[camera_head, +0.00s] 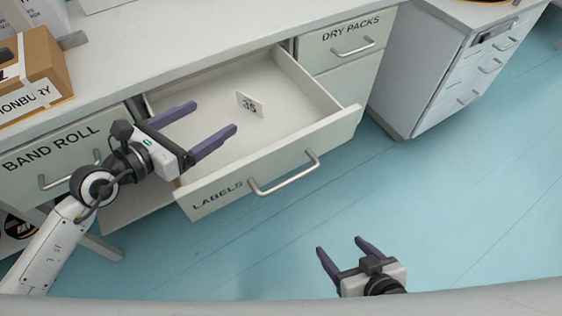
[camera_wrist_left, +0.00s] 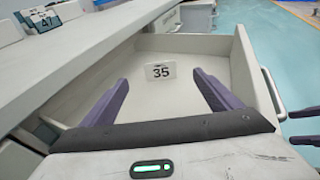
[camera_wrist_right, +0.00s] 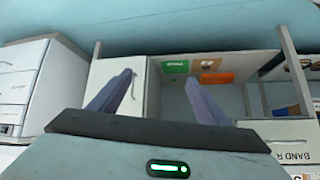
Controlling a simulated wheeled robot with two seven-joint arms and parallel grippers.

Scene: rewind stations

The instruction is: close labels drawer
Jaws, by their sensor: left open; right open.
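The labels drawer (camera_head: 224,196) is pulled well out from the counter, with a bar handle (camera_head: 285,175) on its front. A white card marked 35 (camera_head: 249,104) stands inside it, and the card also shows in the left wrist view (camera_wrist_left: 160,71). My left gripper (camera_head: 215,124) is open and empty, over the left part of the drawer; I cannot tell its height above the drawer floor. My right gripper (camera_head: 341,247) is open and empty, in front of the drawer and to the right, apart from the handle.
The dry packs drawer (camera_head: 350,42) is shut to the right, and the band roll drawer (camera_head: 60,160) is at the left. A cardboard box (camera_head: 35,72) sits on the counter (camera_head: 180,40). A white cabinet (camera_head: 440,75) stands further right. The blue floor (camera_head: 450,200) is clear.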

